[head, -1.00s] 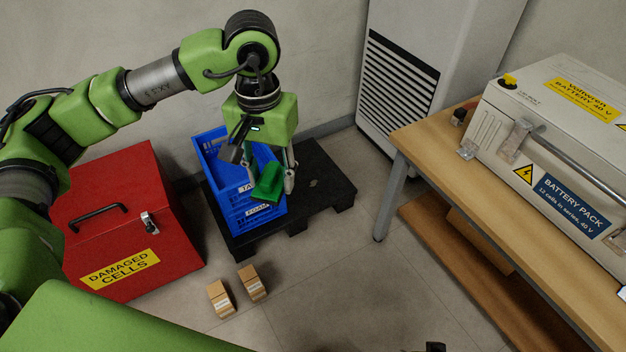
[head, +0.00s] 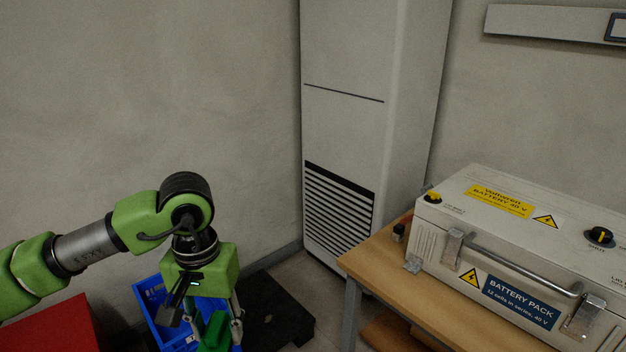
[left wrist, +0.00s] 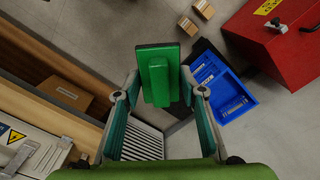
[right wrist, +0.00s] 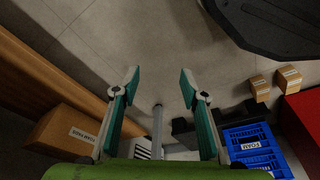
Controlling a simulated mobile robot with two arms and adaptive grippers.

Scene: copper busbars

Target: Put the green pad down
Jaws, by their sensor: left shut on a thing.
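The green pad (head: 215,332) is held by my left gripper (head: 212,318), over or beside the blue crate (head: 150,297) near the bottom of the head view. In the left wrist view the pad (left wrist: 158,52) is a flat green plate with a raised block, between the two fingers of the left gripper (left wrist: 158,84). The blue crate (left wrist: 232,112) lies to the right of the pad there. Whether the pad touches the crate is not clear. My right gripper (right wrist: 157,82) is open and empty, with bare floor beyond its fingers.
A dark pallet (head: 285,318) lies by the crate. The red box (head: 50,325) stands at left, the grey cabinet (head: 345,130) behind. A wooden table (head: 375,262) bears the battery pack (head: 480,240) at right. Small cartons (right wrist: 288,78) lie on the floor.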

